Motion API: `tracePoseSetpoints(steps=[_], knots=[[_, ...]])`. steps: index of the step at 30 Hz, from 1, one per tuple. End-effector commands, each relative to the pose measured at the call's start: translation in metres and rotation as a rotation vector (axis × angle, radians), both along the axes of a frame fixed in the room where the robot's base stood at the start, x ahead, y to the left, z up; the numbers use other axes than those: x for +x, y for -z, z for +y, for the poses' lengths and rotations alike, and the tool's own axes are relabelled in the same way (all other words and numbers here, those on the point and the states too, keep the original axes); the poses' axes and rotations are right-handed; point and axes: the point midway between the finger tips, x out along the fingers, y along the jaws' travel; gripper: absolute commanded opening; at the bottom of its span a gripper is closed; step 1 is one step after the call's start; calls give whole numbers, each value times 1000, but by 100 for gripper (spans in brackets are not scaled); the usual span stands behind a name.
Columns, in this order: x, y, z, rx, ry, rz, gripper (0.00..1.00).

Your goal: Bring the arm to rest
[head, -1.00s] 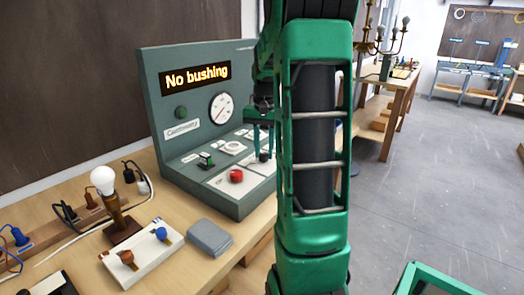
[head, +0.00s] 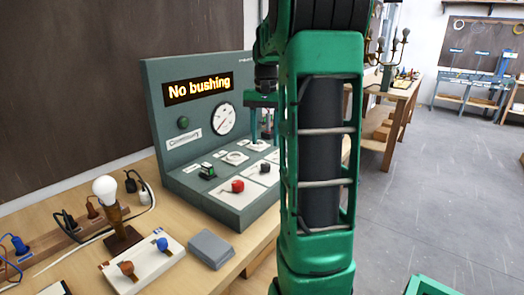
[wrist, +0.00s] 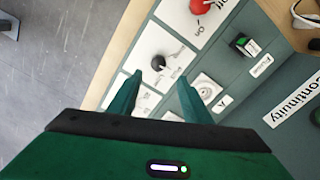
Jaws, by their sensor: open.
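My gripper (wrist: 158,92) is open and empty in the wrist view, its two green fingers apart above the sloped panel of the tester. A small black knob (wrist: 159,62) on a white plate shows beyond the gap between the fingertips. In the head view the tester (head: 160,95) stands on the bench with the lit words "No bushing" on its display (head: 198,88). My gripper also shows in the head view (head: 262,138), above the panel's right side and partly hidden by my green arm. A red knob (head: 237,186) and a green-lit switch (head: 207,171) sit on the panel.
The grey floor (head: 430,190) at the right is mostly open.

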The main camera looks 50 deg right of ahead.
Motion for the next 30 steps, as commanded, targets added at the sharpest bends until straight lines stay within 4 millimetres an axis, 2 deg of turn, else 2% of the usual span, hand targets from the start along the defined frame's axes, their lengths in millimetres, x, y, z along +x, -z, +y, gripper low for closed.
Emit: tracePoseSetpoints(steps=[3,7,25,28,30], knots=[[1,-13,0,-1,-1,-1,45],[1,-19,0,-1,-1,-1,45],[0,-19,1,0,-2,0,45],[-5,-18,10,-2,-15,-1,45],[-13,-15,25,-1,-39,-1,45]])
